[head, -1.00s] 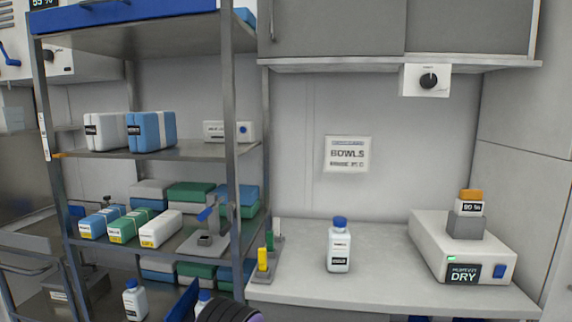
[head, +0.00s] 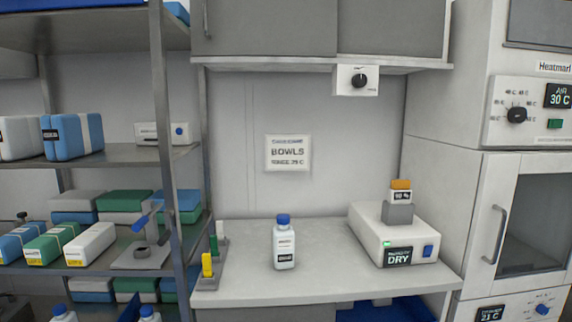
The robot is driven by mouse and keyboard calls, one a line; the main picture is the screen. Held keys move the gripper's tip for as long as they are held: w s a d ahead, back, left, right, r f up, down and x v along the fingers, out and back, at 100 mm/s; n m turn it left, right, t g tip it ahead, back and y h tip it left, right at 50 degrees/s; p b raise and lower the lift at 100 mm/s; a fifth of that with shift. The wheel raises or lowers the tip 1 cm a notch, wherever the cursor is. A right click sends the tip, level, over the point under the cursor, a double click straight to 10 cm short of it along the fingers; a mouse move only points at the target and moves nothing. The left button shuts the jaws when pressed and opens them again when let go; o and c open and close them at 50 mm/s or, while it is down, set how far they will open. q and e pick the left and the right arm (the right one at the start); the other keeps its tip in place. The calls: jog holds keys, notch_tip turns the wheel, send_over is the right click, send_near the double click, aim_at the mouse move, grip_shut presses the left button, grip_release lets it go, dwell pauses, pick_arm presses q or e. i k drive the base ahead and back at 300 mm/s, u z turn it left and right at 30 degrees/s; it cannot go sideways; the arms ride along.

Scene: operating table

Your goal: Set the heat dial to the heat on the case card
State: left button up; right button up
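A card (head: 287,153) on the back wall reads "BOWLS", with a smaller line below that ends in a temperature too blurred to read surely. A black dial (head: 516,115) with marks around it sits on the white panel of the Heatmark unit at the right. A second black dial (head: 359,81) is on a small white box under the wall cupboard. I cannot read its label, or tell surely which dial is the heat dial. Neither of my grippers shows.
A white bottle with a blue cap (head: 284,245) and a box reading "DRY" (head: 398,256) stand on the counter (head: 325,287). A shelf rack (head: 172,150) with packs is at left. Low right, a panel has a blue knob (head: 542,309) and a display (head: 490,314).

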aim_at(516, 114)
jog(key=z, duration=2.85)
jog(key=i, duration=2.2)
jog(key=u, duration=1.5)
